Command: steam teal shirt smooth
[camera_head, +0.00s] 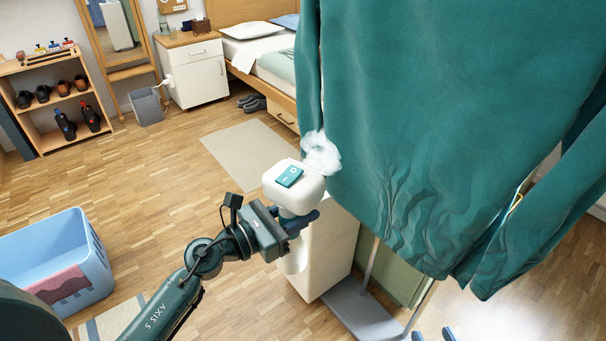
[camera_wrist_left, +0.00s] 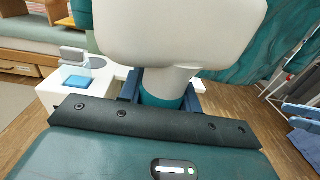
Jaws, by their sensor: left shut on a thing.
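The teal shirt (camera_head: 430,100) hangs at the right of the head view. Creases bunch along its lower middle; the upper part looks smoother. My left gripper (camera_head: 300,222) is shut on the handle of a white steamer (camera_head: 290,195), whose head is by the shirt's left edge. A white puff of steam (camera_head: 321,153) shows between the head and the shirt. In the left wrist view the steamer head (camera_wrist_left: 180,35) fills the top, its teal neck between my dark fingers. My right gripper (camera_head: 433,335) shows only two blue fingertips, apart and empty, at the bottom edge below the shirt.
A pale cabinet-like box (camera_head: 328,250) and a grey stand base (camera_head: 365,310) stand below the shirt. A blue basket (camera_head: 95,265) is at the left. A shoe shelf (camera_head: 50,130), bedside cabinet (camera_head: 198,78) and bed are further back.

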